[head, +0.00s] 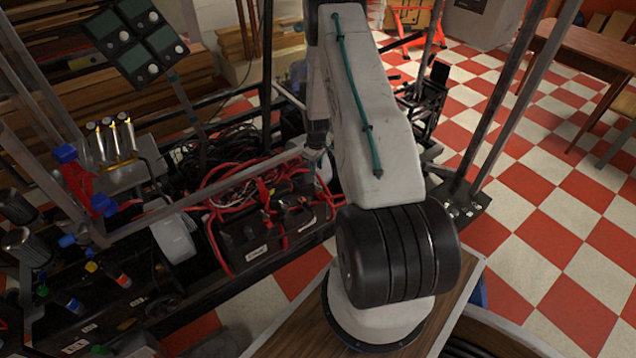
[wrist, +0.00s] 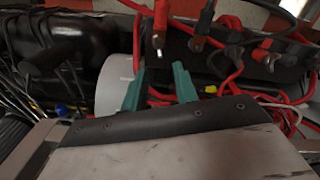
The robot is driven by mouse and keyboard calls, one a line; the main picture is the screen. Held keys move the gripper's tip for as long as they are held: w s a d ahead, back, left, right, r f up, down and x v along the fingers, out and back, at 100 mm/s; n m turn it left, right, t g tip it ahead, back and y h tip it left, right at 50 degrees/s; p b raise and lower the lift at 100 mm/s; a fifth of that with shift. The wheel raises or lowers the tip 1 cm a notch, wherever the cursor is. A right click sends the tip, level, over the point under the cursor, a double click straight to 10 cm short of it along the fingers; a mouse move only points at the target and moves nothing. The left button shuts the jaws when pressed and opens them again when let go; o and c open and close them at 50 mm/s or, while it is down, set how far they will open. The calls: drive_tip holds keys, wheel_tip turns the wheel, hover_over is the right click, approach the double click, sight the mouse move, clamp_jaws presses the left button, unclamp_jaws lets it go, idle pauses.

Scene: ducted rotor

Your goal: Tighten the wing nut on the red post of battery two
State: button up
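A black battery (head: 236,247) with a small white label sits in the rig's frame in the head view, under red cables. I cannot read which battery it is. My gripper (head: 316,168) is above the right end of this battery area, partly lost among the cables. In the wrist view its two teal fingers (wrist: 160,88) stand apart, with no object clearly between them; red cable shows behind. Red cable ends with metal lugs, one of them a red lead (wrist: 161,22), lie beyond the fingertips on a black case. I cannot make out the wing nut or the red post.
Red cables (wrist: 235,42) loop closely around the fingers. A white cylinder (wrist: 113,82) stands left of them in the wrist view. Metal frame bars (head: 215,187) cross the rig. The checkered floor (head: 540,210) is open on the right.

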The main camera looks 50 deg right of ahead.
sight(318, 187)
drive_tip(key=f, duration=0.8)
drive_tip(key=shift+s+d+f, duration=0.1)
drive_tip(key=shift+s+f, duration=0.1)
drive_tip(key=shift+f, duration=0.2)
clamp_jaws()
